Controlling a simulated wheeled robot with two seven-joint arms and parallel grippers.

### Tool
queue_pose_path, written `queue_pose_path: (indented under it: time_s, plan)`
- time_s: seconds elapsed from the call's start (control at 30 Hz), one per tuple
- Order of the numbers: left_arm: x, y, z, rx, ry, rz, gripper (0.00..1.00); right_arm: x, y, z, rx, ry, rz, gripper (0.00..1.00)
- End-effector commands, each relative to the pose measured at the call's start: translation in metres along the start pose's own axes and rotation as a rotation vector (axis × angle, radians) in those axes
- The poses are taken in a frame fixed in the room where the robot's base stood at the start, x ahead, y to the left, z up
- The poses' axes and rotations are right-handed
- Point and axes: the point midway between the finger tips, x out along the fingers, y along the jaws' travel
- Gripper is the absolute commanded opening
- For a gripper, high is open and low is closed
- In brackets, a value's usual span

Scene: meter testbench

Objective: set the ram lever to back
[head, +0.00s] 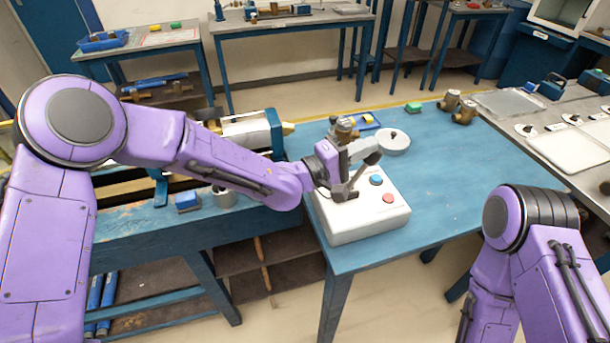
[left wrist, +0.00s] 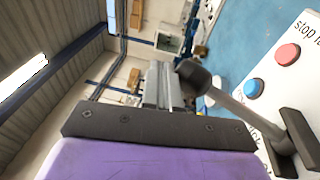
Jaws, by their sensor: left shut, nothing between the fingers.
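The ram lever (head: 357,175) stands on the white control box (head: 375,222), which has a blue and a red button. Its shaft leans up and right from a dark bracket to a dark ball knob (head: 373,158). In the left wrist view the knob (left wrist: 193,76) and the grey shaft (left wrist: 238,112) show clearly, with the bracket at the right edge. My left gripper (head: 368,146) is shut and empty, close beside the knob in the head view. I cannot tell whether it touches the knob. My right gripper is out of view.
A white round dish (head: 394,142) lies just behind the lever. A brass fitting (head: 345,128) shows behind my left gripper. The blue table (head: 460,165) is clear right of the box.

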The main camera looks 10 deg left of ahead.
Motion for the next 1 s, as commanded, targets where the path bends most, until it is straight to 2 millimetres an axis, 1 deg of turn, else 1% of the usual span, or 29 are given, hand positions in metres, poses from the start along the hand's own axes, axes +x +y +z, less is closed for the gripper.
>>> queue_pose_path:
  time_s: [0.43,0.53,0.67,0.77,0.8,0.83,1.0]
  plan:
    - [0.001,-0.001,0.000,0.000,0.000,-0.001,0.00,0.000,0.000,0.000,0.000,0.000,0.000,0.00]
    - [0.000,0.003,0.000,0.000,0.000,0.000,0.00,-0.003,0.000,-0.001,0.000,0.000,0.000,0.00]
    - [-0.007,0.019,0.001,-0.002,-0.004,-0.001,0.00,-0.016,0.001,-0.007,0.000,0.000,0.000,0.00]
    - [-0.017,0.039,0.001,-0.002,-0.010,-0.001,0.00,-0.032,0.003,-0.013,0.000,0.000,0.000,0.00]
    - [-0.026,0.037,0.001,0.000,-0.010,0.002,0.00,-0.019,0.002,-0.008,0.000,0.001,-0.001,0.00]
    - [-0.031,0.041,0.002,0.001,-0.011,0.003,0.00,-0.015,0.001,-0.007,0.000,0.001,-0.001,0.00]
    - [-0.058,0.072,0.004,0.001,-0.012,0.003,0.00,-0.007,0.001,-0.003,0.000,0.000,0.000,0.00]
